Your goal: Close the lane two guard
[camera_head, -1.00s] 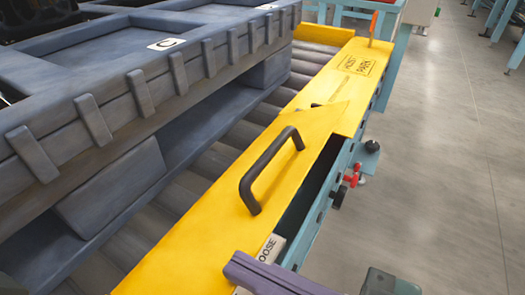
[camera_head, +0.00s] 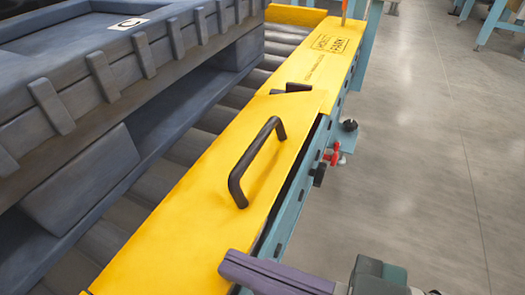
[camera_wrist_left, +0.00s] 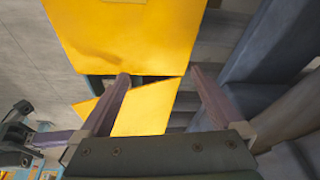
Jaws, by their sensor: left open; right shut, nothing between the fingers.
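The yellow guard panel (camera_head: 170,240) with a black bar handle (camera_head: 240,178) lies along the side of the roller lane in the head view. Its far corner overlaps a second yellow panel (camera_head: 318,65) printed with lettering. A narrow dark gap shows between the guard's right edge and the teal frame. My right gripper (camera_head: 230,265) is shut and empty, its purple fingers beside the guard's near right edge; I cannot tell whether they touch. My left gripper (camera_wrist_left: 160,75) is open in the left wrist view, with yellow sheet ahead and between its fingers. It is not visible in the head view.
A large grey-blue pallet (camera_head: 75,110) stands on the rollers (camera_head: 285,45) left of the guard. The teal frame (camera_head: 290,215) carries a red and black knob (camera_head: 333,155) on its outer side. Open floor (camera_head: 420,150) lies to the right.

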